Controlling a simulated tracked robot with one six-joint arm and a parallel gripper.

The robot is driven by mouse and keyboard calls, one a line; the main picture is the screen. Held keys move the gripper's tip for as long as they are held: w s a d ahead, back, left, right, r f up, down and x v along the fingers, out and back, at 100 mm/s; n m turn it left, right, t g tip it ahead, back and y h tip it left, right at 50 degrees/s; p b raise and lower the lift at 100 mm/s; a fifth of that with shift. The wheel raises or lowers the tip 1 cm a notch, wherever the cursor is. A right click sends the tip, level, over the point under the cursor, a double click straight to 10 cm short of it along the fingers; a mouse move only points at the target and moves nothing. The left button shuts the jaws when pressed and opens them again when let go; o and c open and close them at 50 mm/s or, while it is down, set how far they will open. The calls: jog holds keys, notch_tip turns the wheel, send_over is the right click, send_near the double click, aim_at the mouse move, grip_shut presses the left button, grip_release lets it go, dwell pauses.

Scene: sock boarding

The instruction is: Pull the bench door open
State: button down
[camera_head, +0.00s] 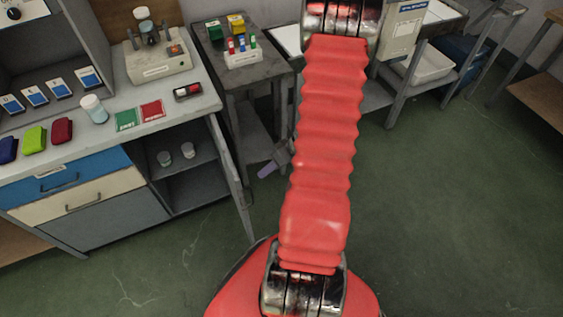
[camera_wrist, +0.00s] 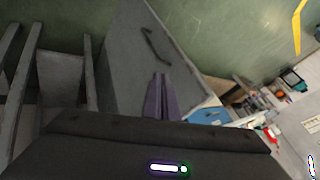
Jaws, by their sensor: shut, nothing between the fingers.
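The bench door (camera_head: 229,168) is a grey panel standing swung out at the right end of the bench, seen nearly edge-on in the head view. The cupboard behind it is open. In the wrist view the door (camera_wrist: 185,62) shows a broad face with a dark bar handle (camera_wrist: 158,45). My gripper (camera_head: 267,171) is just right of the door, on its outer side, partly hidden by my arm. In the wrist view its purple fingers (camera_wrist: 158,97) are together and empty, apart from the handle in the picture. I cannot tell whether they touch the door.
The open cupboard holds two small jars (camera_head: 176,155). A blue drawer (camera_head: 70,177) and a cream drawer (camera_head: 80,198) are left of it. A side table (camera_head: 222,85) stands behind the door, close to my gripper.

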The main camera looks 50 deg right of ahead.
jog(key=a+v, duration=0.1)
jog(key=v, duration=0.8)
jog(key=shift+s+r, duration=0.15)
jog(key=shift+s, duration=0.25)
jog(key=shift+a, duration=0.15)
